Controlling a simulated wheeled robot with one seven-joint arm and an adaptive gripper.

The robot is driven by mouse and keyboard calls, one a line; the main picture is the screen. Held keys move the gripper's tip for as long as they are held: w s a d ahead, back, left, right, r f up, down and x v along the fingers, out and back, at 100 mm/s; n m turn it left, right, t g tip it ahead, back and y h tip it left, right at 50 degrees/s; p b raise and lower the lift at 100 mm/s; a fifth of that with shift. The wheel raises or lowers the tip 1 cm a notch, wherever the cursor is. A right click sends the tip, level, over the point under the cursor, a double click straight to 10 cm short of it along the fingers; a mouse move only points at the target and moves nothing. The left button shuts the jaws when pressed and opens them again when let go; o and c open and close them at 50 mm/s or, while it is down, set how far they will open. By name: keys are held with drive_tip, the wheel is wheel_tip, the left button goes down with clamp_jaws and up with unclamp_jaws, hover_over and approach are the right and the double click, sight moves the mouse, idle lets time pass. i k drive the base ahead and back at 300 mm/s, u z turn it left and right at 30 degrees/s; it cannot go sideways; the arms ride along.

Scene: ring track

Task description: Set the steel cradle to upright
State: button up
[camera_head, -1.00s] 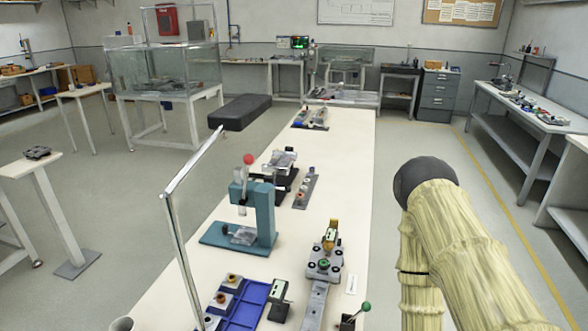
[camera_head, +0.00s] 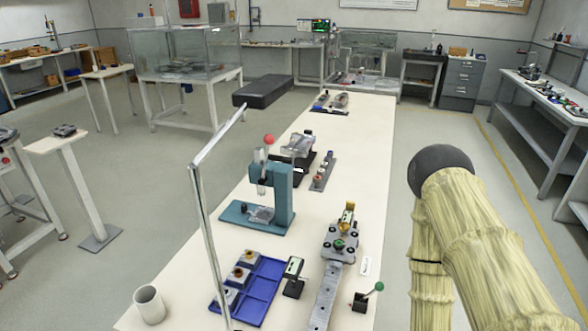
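A grey metal piece (camera_head: 297,145) that looks like the steel cradle sits tilted on a black base (camera_head: 283,165) on the long white bench, behind the teal press. I cannot be sure it is the cradle. Another grey metal fixture (camera_head: 335,252) with black knobs, a green part and a brass part stands nearer, at the end of a flat steel bar (camera_head: 323,298). My arm, in a pale yellow sleeve, rises at the right, beside the bench. My gripper is out of view.
The teal press (camera_head: 283,192) with a red knob stands mid-bench. Nearer are a blue tray (camera_head: 262,292) with blocks, a small black gauge (camera_head: 294,286), a green-knobbed lever (camera_head: 362,300) and a white cup (camera_head: 149,305). A thin metal post (camera_head: 205,225) crosses the view.

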sight(294, 152)
drive_tip(key=k, duration=0.4)
drive_tip(key=z, duration=1.8)
drive_tip(key=i, duration=2.5)
drive_tip(key=u, duration=2.05)
